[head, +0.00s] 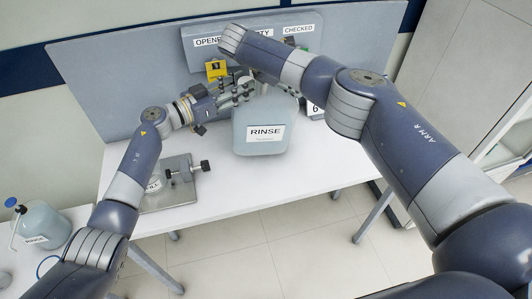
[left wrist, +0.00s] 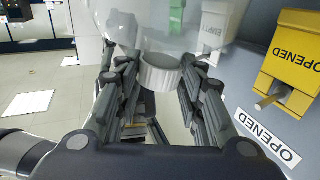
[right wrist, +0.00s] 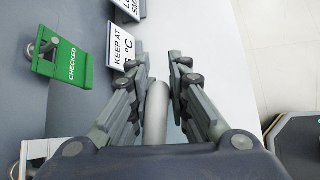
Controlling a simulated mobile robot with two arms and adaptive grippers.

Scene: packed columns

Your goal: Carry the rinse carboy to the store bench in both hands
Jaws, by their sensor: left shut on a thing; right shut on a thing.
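The rinse carboy (head: 265,118), a pale blue-grey container with a RINSE label, is at the middle of the white bench (head: 235,190). I cannot tell whether its base touches the bench. My left gripper (head: 240,90) is at its upper left, shut on it. In the left wrist view, the fingers (left wrist: 155,72) stand on either side of a pale round part (left wrist: 160,74). My right gripper is hidden behind my right forearm in the head view. In the right wrist view, its fingers (right wrist: 160,68) are shut around a pale bar (right wrist: 156,105) of the carboy.
A grey back panel (head: 120,80) carries OPENED and CHECKED labels and a yellow tag (head: 216,69). A metal plate with a black-knobbed clamp (head: 180,178) lies on the bench's left. A smaller bottle labelled RINSE (head: 42,222) stands lower left. The bench's front right is clear.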

